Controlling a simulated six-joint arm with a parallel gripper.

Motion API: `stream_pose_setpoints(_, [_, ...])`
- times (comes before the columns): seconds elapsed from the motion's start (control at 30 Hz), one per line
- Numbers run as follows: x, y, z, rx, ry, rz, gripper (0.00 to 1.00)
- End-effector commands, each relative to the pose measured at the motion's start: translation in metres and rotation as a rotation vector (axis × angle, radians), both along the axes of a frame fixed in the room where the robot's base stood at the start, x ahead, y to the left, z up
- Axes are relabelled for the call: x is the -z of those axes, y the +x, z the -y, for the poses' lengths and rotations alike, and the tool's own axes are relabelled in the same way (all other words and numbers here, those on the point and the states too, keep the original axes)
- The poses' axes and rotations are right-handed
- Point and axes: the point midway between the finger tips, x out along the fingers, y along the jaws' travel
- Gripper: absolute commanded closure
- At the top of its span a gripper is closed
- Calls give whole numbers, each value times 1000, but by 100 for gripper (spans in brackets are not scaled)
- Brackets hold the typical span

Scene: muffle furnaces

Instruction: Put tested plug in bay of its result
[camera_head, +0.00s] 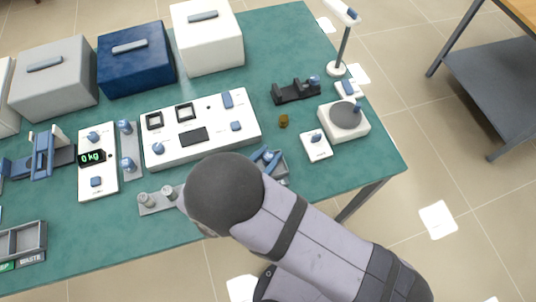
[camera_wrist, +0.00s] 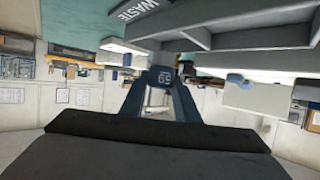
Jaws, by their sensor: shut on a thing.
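In the wrist view my gripper (camera_wrist: 160,88) is shut on a small dark blue plug (camera_wrist: 160,75), whose face bears a pale marking that looks like 69. A grey walled tray (camera_wrist: 245,38) lies above and to the right of the plug in this tilted view, apart from it, with a WASTE label (camera_wrist: 134,8) on its front. In the head view the grey two-bay tray (camera_head: 45,236) stands at the left front of the table. Its WASTE label (camera_head: 30,259) is dark, and a green label, partly cut off, is beside it. My arm hides my gripper there.
A white panel (camera_head: 216,145) with knobs and a scale reading 0 kg (camera_head: 97,172) stand mid-table. Grey, blue (camera_head: 135,70) and white furnaces line the back. A round-plate device (camera_head: 343,121) and a lamp (camera_head: 340,50) stand at the right.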

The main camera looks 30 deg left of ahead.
Motion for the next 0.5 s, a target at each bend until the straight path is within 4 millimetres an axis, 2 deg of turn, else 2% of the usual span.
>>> stream_pose_setpoints(0.5, [15, 0, 0, 0, 0, 0, 94])
